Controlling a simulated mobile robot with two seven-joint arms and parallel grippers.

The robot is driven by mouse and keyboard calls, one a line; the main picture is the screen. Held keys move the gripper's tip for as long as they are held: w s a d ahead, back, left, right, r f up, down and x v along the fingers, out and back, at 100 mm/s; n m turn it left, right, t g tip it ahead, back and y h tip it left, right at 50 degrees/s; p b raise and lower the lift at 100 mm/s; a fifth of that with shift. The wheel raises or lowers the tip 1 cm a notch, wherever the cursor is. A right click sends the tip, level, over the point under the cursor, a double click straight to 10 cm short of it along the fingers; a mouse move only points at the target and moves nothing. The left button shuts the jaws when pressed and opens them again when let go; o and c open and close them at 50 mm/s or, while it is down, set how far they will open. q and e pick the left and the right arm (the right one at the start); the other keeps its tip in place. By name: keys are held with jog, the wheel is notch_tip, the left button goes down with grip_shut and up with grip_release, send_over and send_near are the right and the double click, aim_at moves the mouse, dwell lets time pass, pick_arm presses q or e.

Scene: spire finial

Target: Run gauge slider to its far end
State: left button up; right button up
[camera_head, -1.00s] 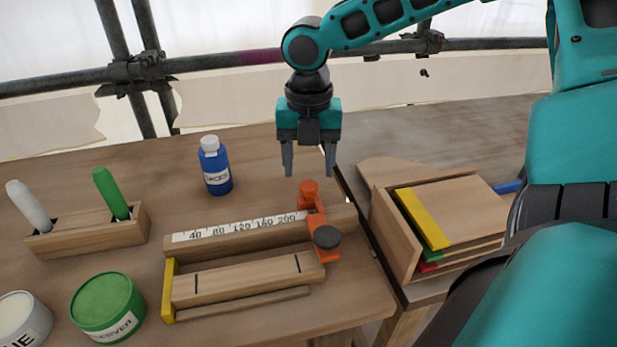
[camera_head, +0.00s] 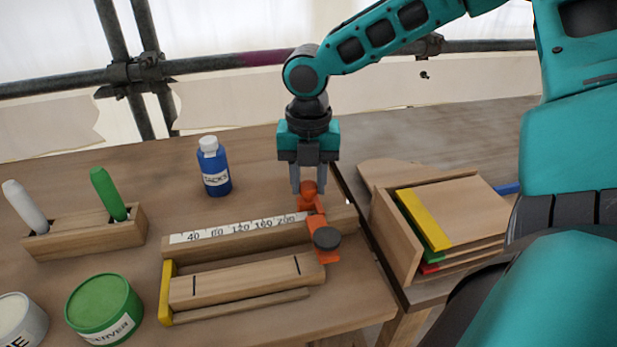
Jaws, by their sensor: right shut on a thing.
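The gauge is a wooden rail with a white printed scale (camera_head: 238,229) on its top. Its orange slider (camera_head: 317,222) sits at the right end of the scale, just past the 200 mark, with a round orange knob at the back and a dark knob (camera_head: 327,238) at the front. A short stretch of bare rail (camera_head: 343,217) shows to the right of the slider. My right gripper (camera_head: 309,187) points straight down and is shut on the slider's orange knob. My left gripper is not in view.
A wooden block with a yellow end stop (camera_head: 166,292) lies in front of the rail. A blue bottle (camera_head: 214,167) stands behind it. A marker holder (camera_head: 85,233) and green tin (camera_head: 104,306) are at left. An open wooden box (camera_head: 398,240) of boards stands at right.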

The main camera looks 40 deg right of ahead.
grip_shut()
jog(key=shift+d+r, duration=0.1)
jog(key=shift+d, duration=0.05)
pick_arm(q)
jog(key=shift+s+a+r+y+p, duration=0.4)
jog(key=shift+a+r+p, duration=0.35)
jog(key=shift+p, duration=0.9)
pick_arm(e)
jog(key=shift+s+d, duration=0.35)
jog(key=shift+d, duration=0.3)
jog(key=shift+s+d, duration=0.35)
jog(key=shift+d, duration=0.35)
jog(key=shift+s+d, duration=0.35)
jog(key=shift+d, duration=0.3)
jog(key=shift+o, duration=1.5)
grip_release()
jog(key=o, duration=0.3)
jog(key=shift+s, duration=0.1)
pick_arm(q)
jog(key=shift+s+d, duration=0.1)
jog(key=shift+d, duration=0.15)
pick_arm(e)
jog(key=shift+o, duration=0.3)
